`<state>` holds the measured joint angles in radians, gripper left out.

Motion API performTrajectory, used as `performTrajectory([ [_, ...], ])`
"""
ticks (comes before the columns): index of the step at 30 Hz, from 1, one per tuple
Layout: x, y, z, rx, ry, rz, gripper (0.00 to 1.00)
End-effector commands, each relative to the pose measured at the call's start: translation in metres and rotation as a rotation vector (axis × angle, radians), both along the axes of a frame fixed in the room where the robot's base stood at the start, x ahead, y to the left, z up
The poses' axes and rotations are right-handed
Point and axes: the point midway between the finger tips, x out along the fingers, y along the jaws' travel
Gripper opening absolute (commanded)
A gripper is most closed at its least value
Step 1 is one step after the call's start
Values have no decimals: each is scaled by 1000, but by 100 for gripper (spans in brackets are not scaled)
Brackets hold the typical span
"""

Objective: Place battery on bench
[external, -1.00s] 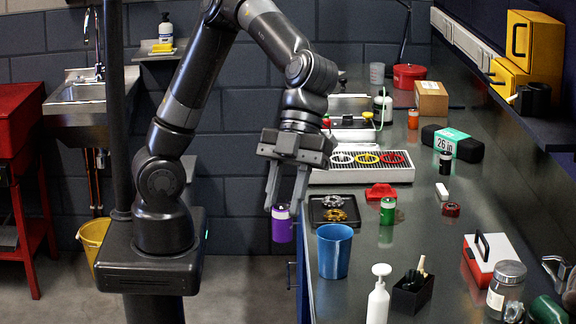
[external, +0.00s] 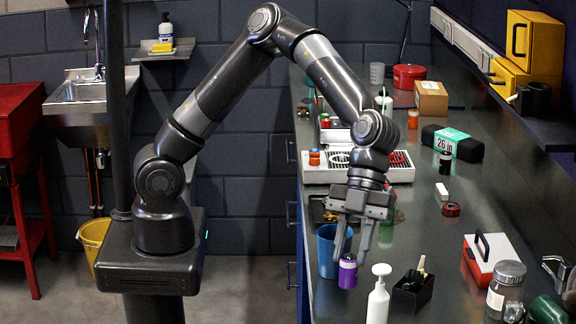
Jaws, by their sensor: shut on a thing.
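The battery (external: 347,275) is a small purple cylinder with a pale top. My gripper (external: 349,260) points down and is shut on its upper part. The battery is upright over the front part of the dark bench (external: 440,255), just right of the blue cup (external: 328,262) and behind the white pump bottle (external: 378,298). Its bottom is at or close above the bench top; I cannot tell whether it touches. My gripper partly hides the dark tray, the red part and a green cylinder behind it.
A black holder (external: 412,295) stands to the right of the pump bottle. A red and white box (external: 489,262) and a glass jar (external: 506,290) are farther right. The bench between the gripper and the red and white box is clear.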

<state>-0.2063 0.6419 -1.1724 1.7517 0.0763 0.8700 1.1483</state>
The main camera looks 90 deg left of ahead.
Motion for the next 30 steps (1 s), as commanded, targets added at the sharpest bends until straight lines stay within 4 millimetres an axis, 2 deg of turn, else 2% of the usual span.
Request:
performTrajectory([
  [4,1,0,-11,0,3,-1,3],
  [10,1,0,-39,0,2,-1,3],
  [21,1,0,-43,-1,0,0,3],
  [22,1,0,-43,-1,0,0,31],
  [30,1,0,-43,-1,0,0,51],
])
